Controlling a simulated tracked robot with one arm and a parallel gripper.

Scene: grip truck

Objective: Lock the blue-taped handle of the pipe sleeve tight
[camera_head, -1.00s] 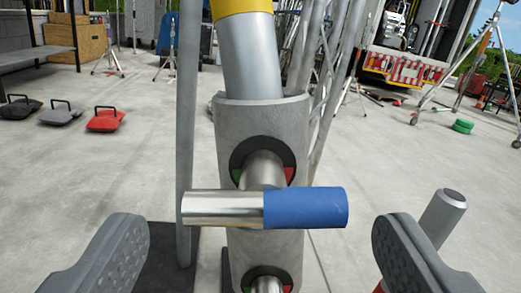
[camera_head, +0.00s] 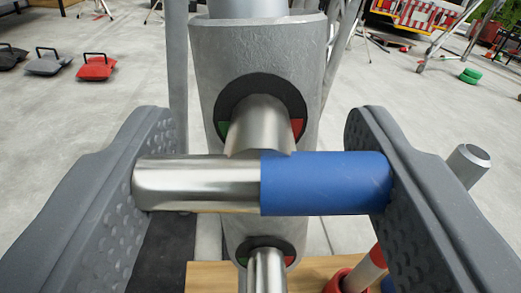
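The pipe sleeve (camera_head: 212,75) is a grey upright tube in the middle of the view, holding a metal pipe (camera_head: 246,7) at its top. A T-shaped handle sticks out of it towards me, with its bar level. The bar's right half is the blue-taped part (camera_head: 325,183) and its left half is bare metal (camera_head: 197,183). Green and red marks show on the dark ring behind the handle. A second metal handle (camera_head: 265,271) is lower on the sleeve. My gripper (camera_head: 260,185) has its fingers apart on either side of the bar, close to both ends; I cannot tell whether they touch it.
A wooden surface (camera_head: 215,278) and a red-and-white post (camera_head: 366,270) are below right. A grey peg (camera_head: 468,165) stands to the right. Weight bags (camera_head: 96,66) lie on the concrete at upper left. A tripod stand (camera_head: 445,35) is at upper right.

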